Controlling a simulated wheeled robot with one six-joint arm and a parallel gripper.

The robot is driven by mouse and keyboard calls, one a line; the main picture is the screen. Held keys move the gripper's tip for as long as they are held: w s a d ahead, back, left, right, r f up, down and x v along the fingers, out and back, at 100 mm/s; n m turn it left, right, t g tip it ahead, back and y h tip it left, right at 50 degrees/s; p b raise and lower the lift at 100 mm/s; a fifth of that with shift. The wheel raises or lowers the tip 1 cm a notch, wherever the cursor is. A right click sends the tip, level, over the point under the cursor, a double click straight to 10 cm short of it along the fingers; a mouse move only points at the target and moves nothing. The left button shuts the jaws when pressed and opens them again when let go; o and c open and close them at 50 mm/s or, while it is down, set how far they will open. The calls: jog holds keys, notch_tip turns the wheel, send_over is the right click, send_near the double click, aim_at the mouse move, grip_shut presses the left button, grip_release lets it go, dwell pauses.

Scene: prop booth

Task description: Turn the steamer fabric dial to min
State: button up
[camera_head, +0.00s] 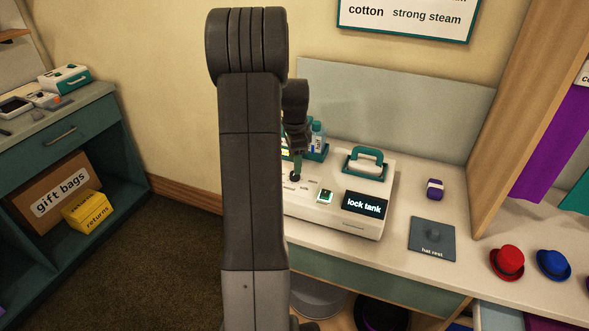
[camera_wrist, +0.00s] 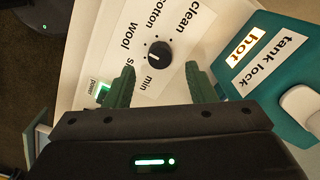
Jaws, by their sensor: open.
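The steamer (camera_head: 340,218) is a white unit on the counter with a screen (camera_head: 364,205) reading "lock tank". Its fabric dial (camera_wrist: 158,54) is a round black knob with a white mark that seems to point left, near "wool"; the exact setting is hard to tell. Printed labels around it read clean, cotton, wool, a partly hidden word starting with "s", and min (camera_wrist: 148,84). My gripper (camera_wrist: 158,72) is open, with its green fingers apart on either side of the dial's near edge and not visibly touching it. In the head view my gripper (camera_head: 298,157) is above the dial.
A teal tank part (camera_wrist: 275,75) marked "hot" and "tank lock" lies close to my right finger. A lit green power switch (camera_wrist: 103,93) is beside my left finger. A purple-and-white block (camera_head: 435,189) and hat rest (camera_head: 432,236) are to the right.

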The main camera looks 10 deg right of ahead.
jog(key=shift+f, duration=2.05)
jog(key=c, duration=1)
jog(key=shift+o, duration=0.2)
